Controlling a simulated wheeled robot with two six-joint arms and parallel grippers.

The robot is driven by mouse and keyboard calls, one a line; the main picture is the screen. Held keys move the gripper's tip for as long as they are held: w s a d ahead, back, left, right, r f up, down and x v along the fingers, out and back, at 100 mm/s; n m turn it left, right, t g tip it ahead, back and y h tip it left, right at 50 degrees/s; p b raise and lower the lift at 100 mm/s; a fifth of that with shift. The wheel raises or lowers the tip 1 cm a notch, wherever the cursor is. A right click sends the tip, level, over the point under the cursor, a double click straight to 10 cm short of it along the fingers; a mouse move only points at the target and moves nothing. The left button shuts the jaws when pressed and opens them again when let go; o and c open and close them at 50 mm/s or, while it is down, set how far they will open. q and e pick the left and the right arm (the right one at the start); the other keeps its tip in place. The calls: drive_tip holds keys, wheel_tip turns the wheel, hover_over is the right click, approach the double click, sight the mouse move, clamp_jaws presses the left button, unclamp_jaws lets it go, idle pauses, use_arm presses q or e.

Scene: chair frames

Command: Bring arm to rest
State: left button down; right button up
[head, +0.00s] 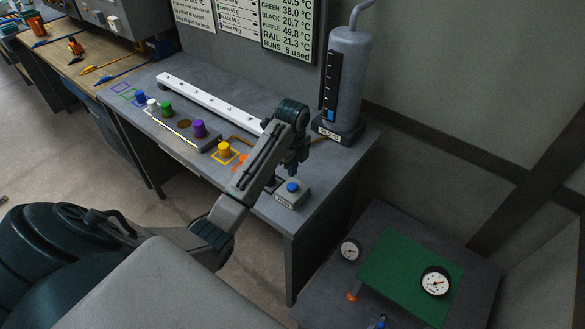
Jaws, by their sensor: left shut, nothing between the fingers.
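My left arm comes in from the lower left and reaches up over the grey bench (330,190). My left gripper (292,168) points down above the bench's right part, above and close to a grey box with a blue button (292,187). Its fingers are shut with nothing between them. I cannot tell from this view whether the fingertips touch anything. My right gripper is not in view.
Coloured pegs, including a purple one (199,129) and a yellow one (224,149), stand left of my arm. A white rail (205,98) lies behind them. A grey cylinder (348,75) stands at the back right. A lower table with a green board (400,272) stands front right.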

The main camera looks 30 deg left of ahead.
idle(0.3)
